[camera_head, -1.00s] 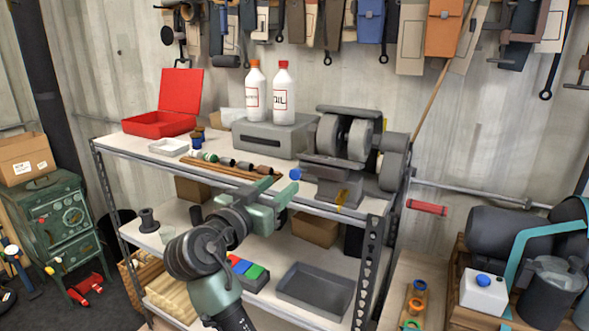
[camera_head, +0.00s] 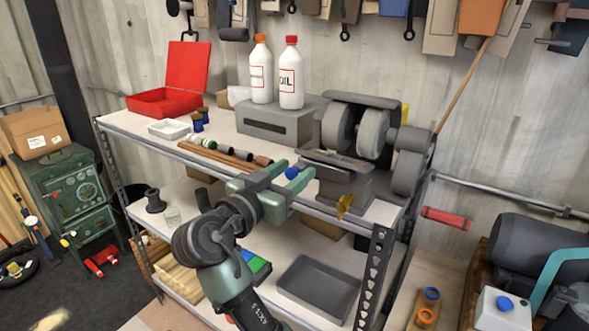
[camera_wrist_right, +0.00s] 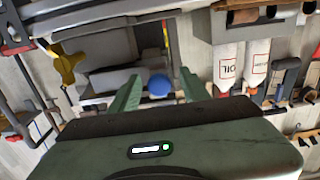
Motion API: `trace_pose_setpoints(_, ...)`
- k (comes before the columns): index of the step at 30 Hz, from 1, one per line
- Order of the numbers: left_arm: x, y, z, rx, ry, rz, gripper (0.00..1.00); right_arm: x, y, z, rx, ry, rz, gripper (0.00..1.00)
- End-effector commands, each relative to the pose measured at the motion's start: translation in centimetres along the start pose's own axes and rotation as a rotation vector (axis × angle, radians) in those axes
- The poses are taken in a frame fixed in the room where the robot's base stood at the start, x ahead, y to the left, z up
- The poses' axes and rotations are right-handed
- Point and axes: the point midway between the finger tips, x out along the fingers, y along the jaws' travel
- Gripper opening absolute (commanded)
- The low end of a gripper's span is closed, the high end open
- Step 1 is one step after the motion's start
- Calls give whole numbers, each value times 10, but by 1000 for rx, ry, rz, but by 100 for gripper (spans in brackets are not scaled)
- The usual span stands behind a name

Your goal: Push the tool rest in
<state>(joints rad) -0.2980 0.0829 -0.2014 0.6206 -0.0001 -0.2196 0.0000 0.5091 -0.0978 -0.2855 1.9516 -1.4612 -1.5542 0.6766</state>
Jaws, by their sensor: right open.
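A grey bench grinder (camera_head: 352,150) stands at the right end of the shelf's top. A flat grey plate at its front, which looks like the tool rest (camera_head: 325,160), sits below the wheels. A blue ball knob (camera_head: 292,173) sticks out at the plate's left side. My right gripper (camera_head: 297,170) is open with its green fingers on either side of the knob in the picture. In the right wrist view the knob (camera_wrist_right: 159,85) shows between the two spread fingers (camera_wrist_right: 160,76); I cannot tell whether they touch it. My left gripper is not in view.
A yellow wing-shaped part (camera_head: 344,205) sits on the grinder's front. Two white bottles (camera_head: 291,78) stand on a grey box (camera_head: 270,122) behind. Dark cylinders and rods (camera_head: 225,153) lie left of my gripper. A grey tray (camera_head: 318,288) is on the lower shelf.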

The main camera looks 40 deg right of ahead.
Motion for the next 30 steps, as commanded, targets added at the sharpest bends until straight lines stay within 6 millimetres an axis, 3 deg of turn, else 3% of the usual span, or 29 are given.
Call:
trace_pose_setpoints(3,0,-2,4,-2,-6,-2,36,0,0,0,0,0,0,43)
trace_pose_setpoints(8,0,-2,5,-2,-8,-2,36,0,0,0,0,0,0,0)
trace_pose_setpoints(30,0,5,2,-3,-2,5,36,0,0,1,-1,-2,0,0)
